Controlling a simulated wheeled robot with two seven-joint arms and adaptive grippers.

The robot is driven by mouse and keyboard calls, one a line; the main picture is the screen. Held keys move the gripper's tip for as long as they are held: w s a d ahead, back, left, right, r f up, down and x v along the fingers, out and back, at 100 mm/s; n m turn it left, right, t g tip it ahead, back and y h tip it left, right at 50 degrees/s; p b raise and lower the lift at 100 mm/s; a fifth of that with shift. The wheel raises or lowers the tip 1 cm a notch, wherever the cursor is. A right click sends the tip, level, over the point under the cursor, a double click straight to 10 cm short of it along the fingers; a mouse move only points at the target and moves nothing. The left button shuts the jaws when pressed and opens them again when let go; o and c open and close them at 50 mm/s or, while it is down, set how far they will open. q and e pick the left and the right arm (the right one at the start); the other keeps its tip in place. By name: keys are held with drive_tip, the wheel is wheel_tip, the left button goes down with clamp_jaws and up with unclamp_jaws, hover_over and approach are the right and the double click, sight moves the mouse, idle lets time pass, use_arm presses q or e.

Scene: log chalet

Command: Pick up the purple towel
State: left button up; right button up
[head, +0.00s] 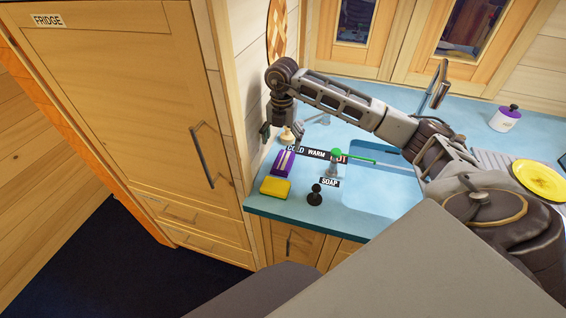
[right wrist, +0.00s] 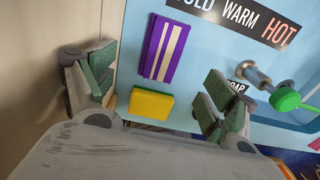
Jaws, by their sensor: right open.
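The purple towel (head: 283,164) lies on the blue counter near its left end. It is a folded rectangle with pale stripes, and it also shows in the right wrist view (right wrist: 163,47). My right gripper (head: 282,133) is above the counter's left end. In the right wrist view its fingers (right wrist: 157,85) are wide apart, with the towel beyond them and nothing held. My left gripper is not in view.
A yellow sponge (head: 275,187) sits just in front of the towel. The fridge cabinet (head: 130,90) and wall stand close on the left.

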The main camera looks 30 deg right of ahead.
hover_over(283, 159)
drive_tip(key=shift+a+f, duration=0.15)
drive_tip(key=shift+f, duration=1.9)
drive_tip(key=shift+f, duration=0.1)
wheel_tip(283, 159, down, 4)
drive_tip(key=shift+s+p, duration=0.1)
drive_tip(key=shift+p, duration=0.7)
drive_tip(key=shift+f, duration=0.5)
drive_tip(key=shift+c, duration=0.4)
drive_tip(key=c, duration=0.7)
